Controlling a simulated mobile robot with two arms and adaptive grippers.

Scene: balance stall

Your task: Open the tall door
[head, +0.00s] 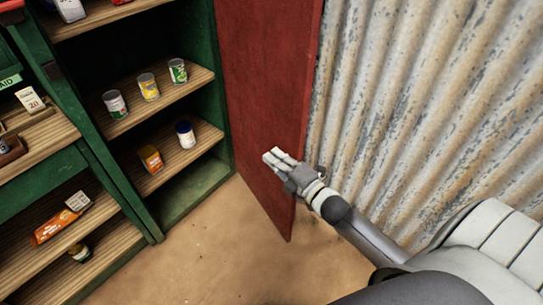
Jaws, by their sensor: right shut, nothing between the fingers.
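The tall door (262,85) is a red panel hinged on the right side of a green cabinet (205,199). It stands swung wide open, reaching out from the cabinet towards the corrugated wall. Its top is out of the picture. My right gripper (270,157) is in front of the door's lower part, near its free edge, with its fingers shut and empty. I cannot tell whether the fingers touch the door. No handle shows. My left gripper is not in view.
Open shelves hold several cans (148,86), a white jar (185,134) and an orange box (151,158). Left shelves hold an orange packet (61,226). A rusty corrugated wall (430,110) stands right. The sandy floor (215,262) before the cabinet is clear.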

